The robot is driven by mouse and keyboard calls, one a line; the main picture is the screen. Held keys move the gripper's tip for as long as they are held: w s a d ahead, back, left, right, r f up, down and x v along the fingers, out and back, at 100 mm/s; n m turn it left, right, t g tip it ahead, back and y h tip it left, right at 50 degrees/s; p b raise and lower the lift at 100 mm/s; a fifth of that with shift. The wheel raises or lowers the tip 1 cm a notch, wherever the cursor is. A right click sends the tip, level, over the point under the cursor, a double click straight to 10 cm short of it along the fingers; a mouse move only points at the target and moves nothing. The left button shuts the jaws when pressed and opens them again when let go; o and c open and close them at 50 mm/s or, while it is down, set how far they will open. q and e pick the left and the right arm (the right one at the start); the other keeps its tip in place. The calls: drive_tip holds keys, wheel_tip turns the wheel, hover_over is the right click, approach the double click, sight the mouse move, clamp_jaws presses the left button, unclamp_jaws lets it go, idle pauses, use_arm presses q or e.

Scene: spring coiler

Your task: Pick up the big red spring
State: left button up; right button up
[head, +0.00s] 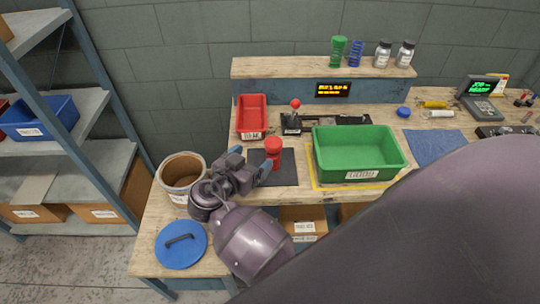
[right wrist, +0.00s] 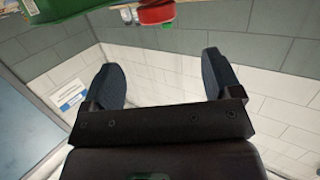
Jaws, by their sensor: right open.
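The big red spring (head: 273,148) stands upright on a dark mat (head: 288,172) on the workbench. My right gripper (head: 252,162) is open and close to the spring, at its left and near side; one blue fingertip overlaps the spring's lower part in the head view. I cannot tell whether they touch. In the right wrist view the two dark fingers of my right gripper (right wrist: 165,78) are wide apart with nothing between them. A red item (right wrist: 156,12) at the top edge there looks like the spring, beyond the fingertips. My left gripper is not in view.
A green tray (head: 358,174) stands right of the mat, and a red bin (head: 252,131) behind it. A red-knobbed lever device (head: 293,124) is behind the spring. A bucket (head: 181,160) and blue lid (head: 181,244) are at the left. Green (head: 338,50) and blue (head: 355,53) springs stand on the shelf.

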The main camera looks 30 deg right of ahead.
sight(274, 141)
drive_tip(key=shift+f+p+x, duration=0.15)
drive_tip(key=shift+p+x, duration=0.6)
drive_tip(key=shift+x, duration=1.95)
drive_tip(key=shift+f+p+x, duration=0.2)
drive_tip(key=shift+p+x, duration=0.55)
drive_tip(key=shift+x, duration=2)
drive_tip(key=shift+s, duration=0.15)
drive_tip(key=c, duration=1.4)
drive_tip(key=shift+o, duration=0.2)
